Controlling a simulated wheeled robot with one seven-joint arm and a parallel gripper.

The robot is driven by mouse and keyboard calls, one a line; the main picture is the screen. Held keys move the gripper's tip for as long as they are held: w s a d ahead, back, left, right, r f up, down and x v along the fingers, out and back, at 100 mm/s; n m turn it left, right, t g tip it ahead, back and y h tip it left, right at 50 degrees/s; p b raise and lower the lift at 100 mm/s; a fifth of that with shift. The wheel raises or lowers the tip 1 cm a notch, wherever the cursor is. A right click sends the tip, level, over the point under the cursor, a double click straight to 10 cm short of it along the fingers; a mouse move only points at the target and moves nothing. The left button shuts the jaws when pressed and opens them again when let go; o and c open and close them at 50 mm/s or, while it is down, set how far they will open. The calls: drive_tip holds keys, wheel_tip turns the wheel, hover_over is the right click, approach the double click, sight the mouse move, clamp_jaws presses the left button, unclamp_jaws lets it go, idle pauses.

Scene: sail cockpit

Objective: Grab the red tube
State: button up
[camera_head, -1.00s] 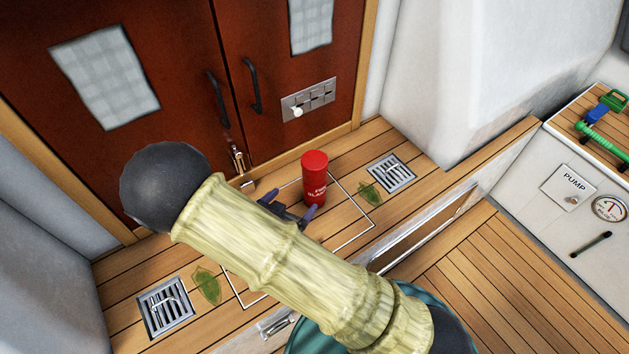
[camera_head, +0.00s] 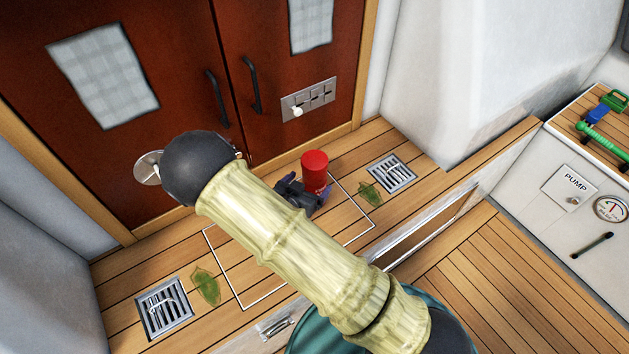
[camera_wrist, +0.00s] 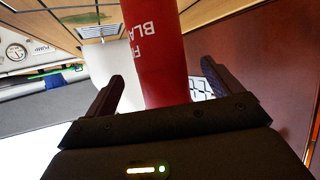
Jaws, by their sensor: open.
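The red tube (camera_head: 315,165) stands upright on the wooden ledge in front of the dark red doors, with white lettering on its side. In the head view my gripper (camera_head: 312,192) is close in front of it and hides its lower part. In the wrist view the red tube (camera_wrist: 158,50) lies between the two spread fingers of my gripper (camera_wrist: 160,90), with a gap visible on each side. The jaws are open.
A metal grate (camera_head: 391,173) and a green leaf (camera_head: 370,194) lie right of the tube. Another grate (camera_head: 164,308) and leaf (camera_head: 206,287) lie at the left. The doors (camera_head: 200,100) rise close behind.

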sight(315, 159)
drive_tip(key=x, duration=0.5)
drive_tip(key=shift+a, duration=0.1)
idle(0.3)
drive_tip(key=c, duration=1.4)
drive_tip(key=shift+r, duration=0.1)
wheel_tip(315, 159, up, 10)
drive_tip(key=shift+f+p, duration=0.1)
drive_tip(key=shift+p, duration=0.5)
